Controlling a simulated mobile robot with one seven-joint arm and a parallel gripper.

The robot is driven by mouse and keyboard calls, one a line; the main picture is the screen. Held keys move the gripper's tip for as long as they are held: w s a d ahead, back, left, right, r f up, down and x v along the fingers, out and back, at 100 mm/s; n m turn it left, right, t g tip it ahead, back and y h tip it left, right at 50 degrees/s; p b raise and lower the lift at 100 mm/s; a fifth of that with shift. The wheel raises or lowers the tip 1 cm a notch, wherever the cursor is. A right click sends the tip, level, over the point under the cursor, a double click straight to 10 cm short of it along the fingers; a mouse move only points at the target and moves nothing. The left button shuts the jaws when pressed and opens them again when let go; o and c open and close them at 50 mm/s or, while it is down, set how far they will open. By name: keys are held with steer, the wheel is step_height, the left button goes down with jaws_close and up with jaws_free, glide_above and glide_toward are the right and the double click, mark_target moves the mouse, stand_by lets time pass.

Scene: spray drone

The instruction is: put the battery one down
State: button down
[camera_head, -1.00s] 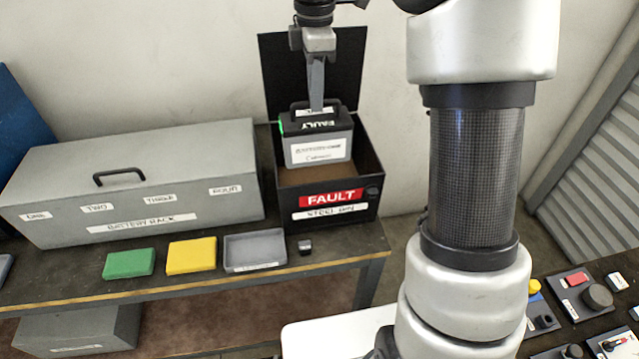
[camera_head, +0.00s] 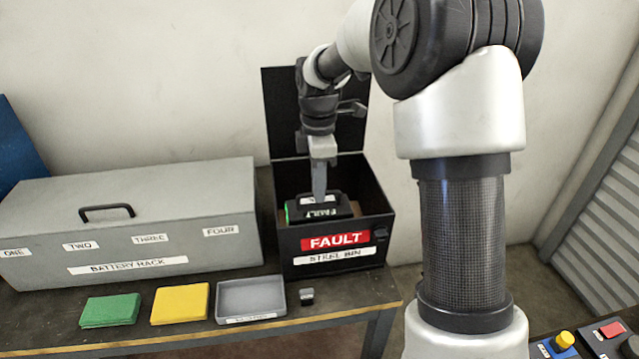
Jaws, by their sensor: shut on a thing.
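My gripper (camera_head: 319,196) points down into the bin from above and is shut on the battery's handle. The bin's lid stands open at the back.
The closed grey battery rack (camera_head: 130,235) stands left of the bin. In front lie a green block (camera_head: 110,310), a yellow block (camera_head: 180,303), a grey tray (camera_head: 250,299) and a small dark object (camera_head: 307,296). A control panel (camera_head: 585,343) is at the lower right.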

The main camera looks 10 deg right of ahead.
mark_target(319, 207)
steer(key=shift+w+f, duration=0.1)
steer(key=shift+f, duration=2.35)
steer(key=shift+f+b, duration=0.15)
steer(key=shift+b, duration=0.15)
steer(key=c, duration=1.8)
jaws_free()
steer(key=shift+f, duration=0.1)
steer(key=shift+c, duration=0.2)
